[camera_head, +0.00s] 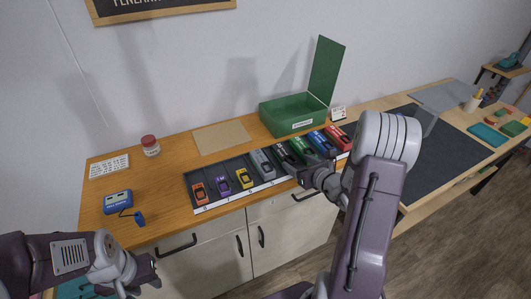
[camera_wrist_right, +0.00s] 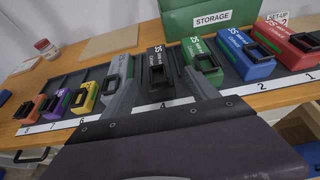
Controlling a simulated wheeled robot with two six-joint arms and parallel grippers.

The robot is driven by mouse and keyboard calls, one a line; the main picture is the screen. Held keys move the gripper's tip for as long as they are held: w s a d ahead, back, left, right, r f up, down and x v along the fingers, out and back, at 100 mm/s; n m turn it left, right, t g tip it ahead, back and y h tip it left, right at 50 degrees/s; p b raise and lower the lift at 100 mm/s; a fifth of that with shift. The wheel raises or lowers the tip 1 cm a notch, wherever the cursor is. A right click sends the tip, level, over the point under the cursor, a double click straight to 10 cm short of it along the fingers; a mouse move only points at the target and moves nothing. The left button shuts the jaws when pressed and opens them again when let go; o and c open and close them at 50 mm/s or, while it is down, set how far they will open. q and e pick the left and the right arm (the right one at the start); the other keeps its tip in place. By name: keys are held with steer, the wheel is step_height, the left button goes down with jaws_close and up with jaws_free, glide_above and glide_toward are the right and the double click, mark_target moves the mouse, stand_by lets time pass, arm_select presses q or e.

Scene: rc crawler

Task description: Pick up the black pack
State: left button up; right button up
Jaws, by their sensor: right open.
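The black pack (camera_wrist_right: 157,66) stands in slot 4 of the dark tray, between the grey pack (camera_wrist_right: 119,68) and the green pack (camera_wrist_right: 204,62). In the head view the black pack (camera_head: 284,153) shows just behind my right gripper (camera_head: 304,174). My right gripper (camera_wrist_right: 160,88) is open. In the right wrist view its fingers reach forward on either side of the black pack's near end; I cannot tell whether they touch it. My left gripper (camera_head: 150,268) is at the lower left, off the counter's front edge and far from the packs; its jaws are unclear.
The tray (camera_head: 219,198) also holds orange, purple, yellow, blue and red packs. A green storage box (camera_head: 283,119) with its lid up stands behind it. A blue device (camera_head: 118,202), a red-lidded jar (camera_head: 150,146) and a tan board (camera_head: 222,138) lie leftward. The wooden counter's left part is largely clear.

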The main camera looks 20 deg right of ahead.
mark_target(288, 155)
steer(key=shift+a+r, duration=0.2)
steer(key=shift+a, duration=0.05)
steer(key=shift+w+a, duration=0.2)
steer(key=shift+w, duration=0.15)
steer(key=x, duration=0.2)
steer(key=shift+w+f, duration=0.2)
steer(key=shift+w, duration=0.1)
steer(key=shift+w+d+f+p, duration=0.15)
steer(key=shift+w+f+p, duration=0.15)
steer(key=shift+w, duration=0.15)
steer(key=p+x, duration=0.1)
steer(key=x, duration=0.3)
steer(key=shift+w, duration=0.3)
steer(key=shift+w+f, duration=0.2)
steer(key=shift+w, duration=0.15)
steer(key=shift+s, duration=0.1)
steer(key=shift+c, duration=1.2)
arm_select(q)
steer(key=shift+w+a+r, duration=0.15)
steer(key=shift+w+r, duration=0.1)
steer(key=shift+r, duration=0.2)
steer(key=shift+w+a+r, duration=0.15)
steer(key=shift+w+r, duration=0.05)
steer(key=shift+r, duration=0.25)
arm_select(e)
steer(key=shift+r, duration=0.1)
jaws_close()
